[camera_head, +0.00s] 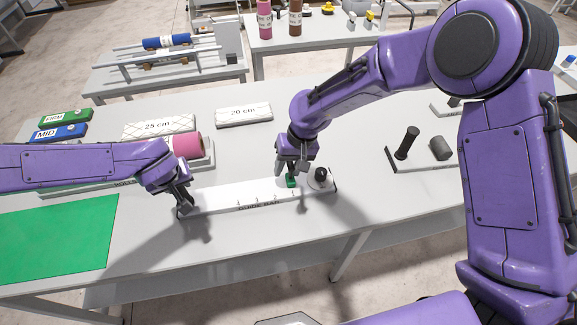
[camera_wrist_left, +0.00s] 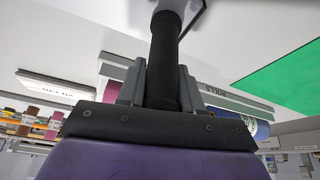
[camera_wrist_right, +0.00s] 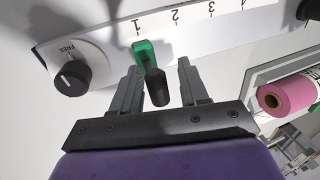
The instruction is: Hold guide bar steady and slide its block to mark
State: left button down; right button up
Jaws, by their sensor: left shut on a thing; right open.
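The white guide bar (camera_head: 222,198) lies on the table, with numbered marks along one edge in the right wrist view (camera_wrist_right: 200,30). My left gripper (camera_head: 184,208) is shut on a black upright handle (camera_wrist_left: 163,62) at the bar's left end. The green block (camera_head: 291,183) sits on the bar near its right end. In the right wrist view the block (camera_wrist_right: 144,52) is close to mark 1 and carries a dark post (camera_wrist_right: 157,88). My right gripper (camera_wrist_right: 161,82) is open, a finger on either side of the post. A black knob (camera_wrist_right: 72,76) labelled FREE is beside the block.
White boards marked 25 cm (camera_head: 158,126) and 20 cm (camera_head: 243,115) and a pink roll (camera_head: 188,146) lie behind the bar. A green mat (camera_head: 60,238) is at left. A tray with dark pegs (camera_head: 425,165) stands at right. The table front is clear.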

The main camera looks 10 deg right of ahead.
aim_at(271, 184)
pick_arm(q)
jog(key=shift+s+f, duration=0.2)
jog(key=shift+f, duration=0.1)
pick_arm(e)
jog(key=shift+f, duration=0.1)
grip_shut()
jog(key=shift+a, duration=2.65)
grip_release()
jog(key=shift+d, duration=0.1)
pick_arm(q)
jog(key=shift+r, duration=0.1)
pick_arm(e)
jog(key=v, duration=1.2)
pick_arm(q)
jog(key=c, duration=0.8)
grip_release()
jog(key=shift+w, duration=0.1)
jog(key=shift+o, duration=0.7)
jog(key=shift+w, duration=0.25)
pick_arm(e)
jog(key=shift+w, duration=0.2)
